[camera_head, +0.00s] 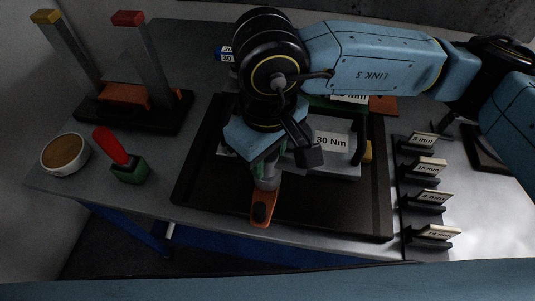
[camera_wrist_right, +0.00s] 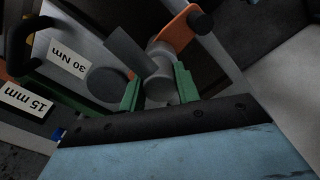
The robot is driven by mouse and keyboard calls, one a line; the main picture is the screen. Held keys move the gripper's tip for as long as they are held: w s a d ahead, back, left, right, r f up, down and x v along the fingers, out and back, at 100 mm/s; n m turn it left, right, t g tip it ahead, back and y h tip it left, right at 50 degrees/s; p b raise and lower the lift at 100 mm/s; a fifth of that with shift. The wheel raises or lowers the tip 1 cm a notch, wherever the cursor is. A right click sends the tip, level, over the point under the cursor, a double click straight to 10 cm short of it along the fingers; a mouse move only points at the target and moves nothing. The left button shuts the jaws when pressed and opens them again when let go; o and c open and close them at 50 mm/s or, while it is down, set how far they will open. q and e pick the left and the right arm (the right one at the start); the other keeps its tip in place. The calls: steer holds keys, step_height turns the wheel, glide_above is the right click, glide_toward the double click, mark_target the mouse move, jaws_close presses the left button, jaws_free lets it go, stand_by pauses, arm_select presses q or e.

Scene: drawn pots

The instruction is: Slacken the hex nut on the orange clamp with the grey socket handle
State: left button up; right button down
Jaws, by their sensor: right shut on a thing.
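The orange clamp (camera_head: 263,209) lies near the front of the dark tray, and it also shows at the top of the right wrist view (camera_wrist_right: 177,30). My right gripper (camera_head: 262,168) is over the clamp's rear end. In the right wrist view its green fingers (camera_wrist_right: 159,92) are shut on the grey socket handle (camera_wrist_right: 159,78), whose lower part shows in the head view (camera_head: 268,183). The handle's end is at the clamp; I cannot tell how far it is seated. The hex nut is hidden. My left gripper is not in view.
The dark tray (camera_head: 205,191) carries a grey block with a 30 Nm label (camera_head: 331,141). Size-labelled holders (camera_head: 428,199) line the right side. A white bowl (camera_head: 64,155), a red-handled tool (camera_head: 109,145) in a green block and a two-post stand (camera_head: 133,112) are at left.

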steer(key=shift+n+b, duration=0.3)
steer(key=shift+b, duration=0.2)
steer(key=shift+n+b, duration=0.8)
steer(key=shift+b, duration=0.3)
steer(key=shift+n+b, duration=0.7)
steer(key=shift+b, duration=0.2)
steer(key=shift+r, duration=0.2)
steer(key=shift+r+p, duration=0.95)
steer(key=shift+r, duration=1.4)
